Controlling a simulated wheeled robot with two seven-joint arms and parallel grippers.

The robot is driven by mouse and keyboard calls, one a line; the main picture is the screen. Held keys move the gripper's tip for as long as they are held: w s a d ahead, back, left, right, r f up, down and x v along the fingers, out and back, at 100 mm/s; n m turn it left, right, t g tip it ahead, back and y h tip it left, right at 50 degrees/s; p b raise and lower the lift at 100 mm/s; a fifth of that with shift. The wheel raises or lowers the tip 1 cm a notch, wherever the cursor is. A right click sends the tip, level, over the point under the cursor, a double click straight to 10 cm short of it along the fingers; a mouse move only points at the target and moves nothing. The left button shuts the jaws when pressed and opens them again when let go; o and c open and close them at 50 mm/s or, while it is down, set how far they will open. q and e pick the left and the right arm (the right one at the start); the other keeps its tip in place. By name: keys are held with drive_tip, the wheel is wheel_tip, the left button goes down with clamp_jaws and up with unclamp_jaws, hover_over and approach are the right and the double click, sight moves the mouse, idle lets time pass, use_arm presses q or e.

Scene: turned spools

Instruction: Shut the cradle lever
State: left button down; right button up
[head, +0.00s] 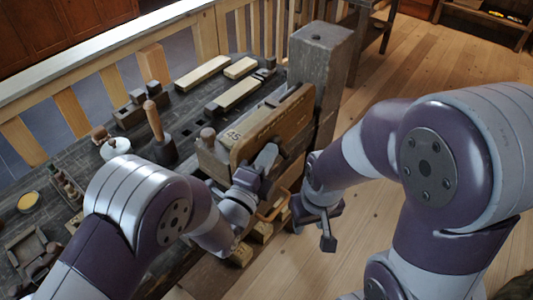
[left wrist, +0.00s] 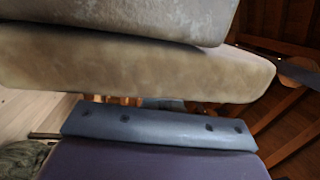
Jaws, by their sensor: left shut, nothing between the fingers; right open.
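A wooden vise-like fixture marked 45 (head: 234,134), which seems to be the cradle, stands at the bench's right edge beside a thick grey post. A curved orange-brown handle (head: 274,212) shows low on its front; I cannot tell whether this is the lever. My left gripper (head: 266,157) is shut and empty, close against the front face of the fixture; contact is unclear. My right gripper (head: 325,228) is open and empty, hanging over the floor right of the fixture. Large blurred tan surfaces (left wrist: 130,62) fill the left wrist view; the lever cannot be made out there.
The grey post (head: 320,75) rises right behind the fixture. A slatted rail (head: 110,75) runs along the back.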

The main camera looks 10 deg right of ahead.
sight(278, 143)
use_arm(q)
drive_tip(key=d+r+g+y+p, duration=0.1)
drive_tip(key=p, duration=0.1)
drive_tip(key=w+d+r+g+p, duration=0.1)
drive_tip(key=p, duration=0.2)
drive_tip(key=w+r+y+p, duration=0.1)
drive_tip(key=r+p, duration=0.1)
drive_tip(key=shift+w+d+m+g+y+p, duration=0.1)
drive_tip(key=shift+d+m+g+y+p, duration=0.2)
drive_tip(key=shift+d+m+g, duration=0.1)
drive_tip(key=w+d+g+y+p, duration=0.1)
drive_tip(key=d+p, duration=0.1)
drive_tip(key=w+d+g+y+p, duration=0.1)
drive_tip(key=w+d+p, duration=0.1)
drive_tip(key=w+d+g+y+p, duration=0.1)
drive_tip(key=d+p, duration=0.1)
drive_tip(key=shift+w+f+m+p, duration=0.1)
drive_tip(key=shift+w+m+p, duration=0.2)
drive_tip(key=shift+w, duration=0.1)
drive_tip(key=shift+d, duration=0.1)
